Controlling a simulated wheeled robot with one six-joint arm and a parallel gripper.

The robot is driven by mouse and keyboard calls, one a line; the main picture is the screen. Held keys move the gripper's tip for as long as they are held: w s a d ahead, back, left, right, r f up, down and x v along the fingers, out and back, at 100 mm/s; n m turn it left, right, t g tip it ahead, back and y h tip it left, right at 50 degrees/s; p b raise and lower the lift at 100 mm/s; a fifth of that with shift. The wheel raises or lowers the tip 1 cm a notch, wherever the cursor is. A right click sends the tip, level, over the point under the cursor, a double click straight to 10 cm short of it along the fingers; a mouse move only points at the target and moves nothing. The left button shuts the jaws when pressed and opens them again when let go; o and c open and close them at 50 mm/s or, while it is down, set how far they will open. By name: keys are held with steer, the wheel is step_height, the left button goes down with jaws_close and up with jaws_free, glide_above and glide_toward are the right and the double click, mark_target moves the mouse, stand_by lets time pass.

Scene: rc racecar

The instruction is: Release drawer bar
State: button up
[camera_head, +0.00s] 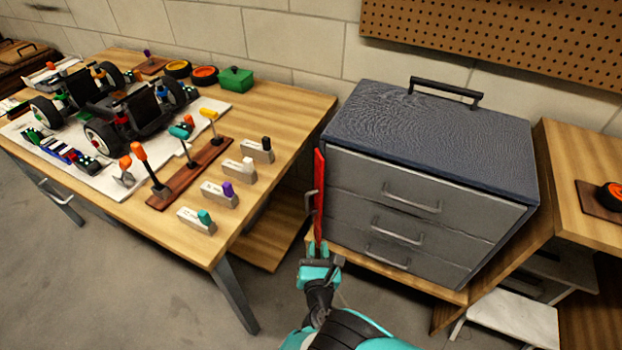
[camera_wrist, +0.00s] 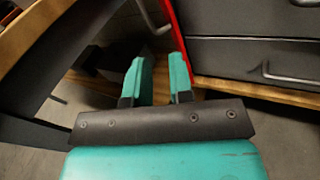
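The red drawer bar (camera_head: 319,195) stands roughly upright at the left front edge of the grey drawer chest (camera_head: 345,170). It has a small metal handle (camera_head: 309,201) on its left side. The bar also shows at the top of the wrist view (camera_wrist: 174,35), with the curved handle (camera_wrist: 147,16) left of it. My gripper (camera_head: 318,247) is just below the bar's lower end in the head view. In the wrist view its two teal fingers (camera_wrist: 158,70) are apart with nothing gripped between them. Whether a finger touches the bar cannot be told. The drawers look shut.
A wooden table (camera_head: 285,105) at left holds a model car (camera_head: 120,115), levers and several labelled blocks. The chest rests on a wooden bench (camera_head: 440,290). Another wooden unit (camera_head: 565,150) stands close at right. Open floor (camera_head: 130,280) lies at front left.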

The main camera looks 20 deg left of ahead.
steer(key=s+n+y, duration=0.2)
steer(key=s+n, duration=0.1)
steer(key=b, duration=1.9)
glide_toward(307, 206)
steer(key=w, duration=0.1)
steer(key=shift+n, duration=0.3)
steer(key=b+x, duration=0.2)
steer(key=x, duration=0.7)
steer(key=shift+w+a+f+b, duration=0.1)
steer(key=shift+w+a+b, duration=0.15)
steer(key=shift+a+b, duration=0.15)
steer(key=shift+c, duration=0.5)
jaws_close()
